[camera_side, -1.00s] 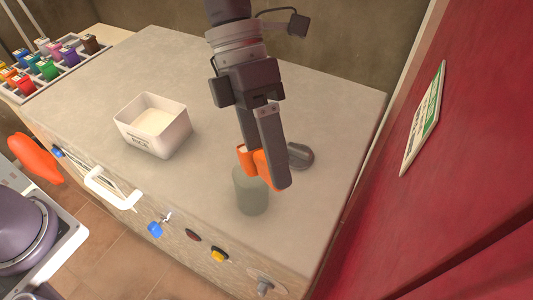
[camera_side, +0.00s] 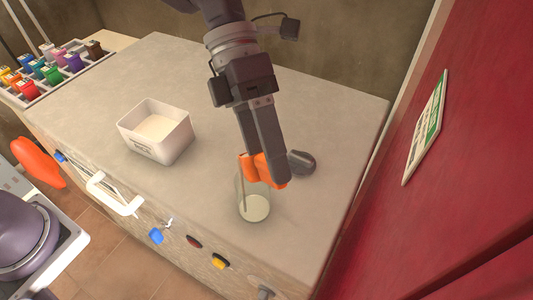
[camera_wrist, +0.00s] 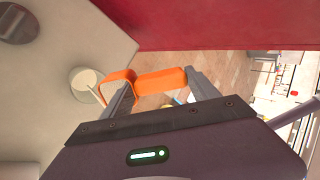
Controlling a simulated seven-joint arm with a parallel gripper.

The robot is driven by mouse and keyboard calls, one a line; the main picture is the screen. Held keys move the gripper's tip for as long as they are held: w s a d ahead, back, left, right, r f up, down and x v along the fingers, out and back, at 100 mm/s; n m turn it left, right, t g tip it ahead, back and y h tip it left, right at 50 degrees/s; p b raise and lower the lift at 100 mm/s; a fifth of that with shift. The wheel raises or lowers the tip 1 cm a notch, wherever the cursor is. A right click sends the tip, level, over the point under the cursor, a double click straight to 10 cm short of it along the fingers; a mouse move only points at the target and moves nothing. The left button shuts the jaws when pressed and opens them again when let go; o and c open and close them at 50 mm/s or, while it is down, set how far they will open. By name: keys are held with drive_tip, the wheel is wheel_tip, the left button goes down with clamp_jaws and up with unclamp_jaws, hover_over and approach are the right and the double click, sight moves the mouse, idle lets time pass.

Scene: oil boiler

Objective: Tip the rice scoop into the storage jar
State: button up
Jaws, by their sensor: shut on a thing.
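The orange rice scoop (camera_side: 258,168) is held in my gripper (camera_side: 277,178), tilted over the mouth of the storage jar. The scoop also shows in the wrist view (camera_wrist: 118,86), its handle between the fingers (camera_wrist: 163,84). The clear glass storage jar (camera_side: 254,207) stands upright near the counter's front edge, with pale rice in its bottom. A thin pale streak runs from the scoop down into the jar (camera_wrist: 84,82) in the wrist view. The inside of the scoop is mostly hidden.
A white rice box (camera_side: 157,140) with rice in it stands to the left on the grey counter (camera_side: 220,130). A dark rounded object (camera_side: 301,162) lies just right of the scoop. A red wall or panel (camera_side: 450,190) rises at the right.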

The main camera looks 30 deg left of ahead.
idle(0.3)
drive_tip(key=shift+w+a+r+h, duration=0.1)
drive_tip(key=shift+a+h, duration=0.05)
drive_tip(key=shift+h, duration=0.15)
drive_tip(key=shift+g, duration=0.3)
drive_tip(key=shift+w+a+r+h, duration=0.1)
drive_tip(key=shift+a+h, duration=0.05)
drive_tip(key=shift+h, duration=0.15)
drive_tip(key=shift+w+a+g, duration=0.1)
drive_tip(key=shift+g, duration=0.2)
drive_tip(key=shift+a+r+h, duration=0.1)
drive_tip(key=shift+h, duration=0.3)
drive_tip(key=shift+w, duration=0.1)
drive_tip(key=shift+w+a+g+h, duration=0.1)
drive_tip(key=shift+a+g+h, duration=0.05)
drive_tip(key=shift+g+h, duration=0.15)
idle(0.4)
